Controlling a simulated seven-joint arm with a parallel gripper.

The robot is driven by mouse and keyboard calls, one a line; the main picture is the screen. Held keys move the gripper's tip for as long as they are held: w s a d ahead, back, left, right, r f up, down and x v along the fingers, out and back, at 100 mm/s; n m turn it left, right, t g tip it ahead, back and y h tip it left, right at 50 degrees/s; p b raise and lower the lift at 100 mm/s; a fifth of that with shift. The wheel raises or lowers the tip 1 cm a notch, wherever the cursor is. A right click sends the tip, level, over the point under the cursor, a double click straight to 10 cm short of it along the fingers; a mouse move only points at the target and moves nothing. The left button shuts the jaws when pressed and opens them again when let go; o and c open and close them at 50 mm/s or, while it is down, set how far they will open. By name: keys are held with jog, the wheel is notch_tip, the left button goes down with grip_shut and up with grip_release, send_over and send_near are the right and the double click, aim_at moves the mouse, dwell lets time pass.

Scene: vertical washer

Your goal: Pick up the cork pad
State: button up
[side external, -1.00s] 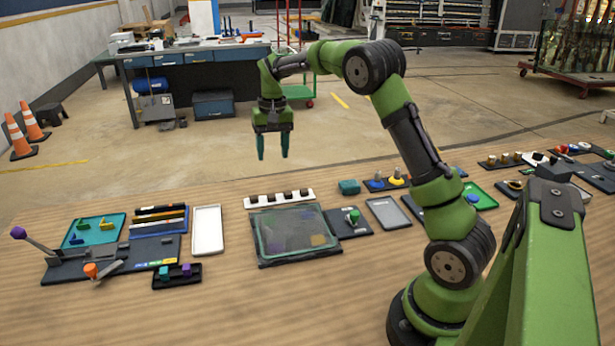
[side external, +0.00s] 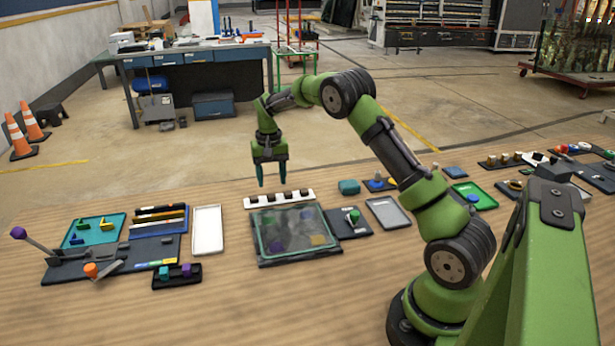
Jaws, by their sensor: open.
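I cannot make out a cork pad for certain. A white rack (side external: 279,199) near the far edge of the table holds several small dark brown pieces (side external: 278,197) in a row; they are too small to identify. A tan piece (side external: 318,240) lies in the clear-topped dark tray (side external: 300,256) in front of the rack. My gripper (side external: 270,182) is open and empty, pointing down, just above and behind the left half of the rack in the picture. Its fingertips look apart from the rack.
The front of the table is clear.

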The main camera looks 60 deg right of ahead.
aim_at(272, 197)
jog(key=shift+a+f, duration=0.15)
jog(key=shift+f, duration=2.65)
jog(key=shift+c, duration=0.4)
grip_shut()
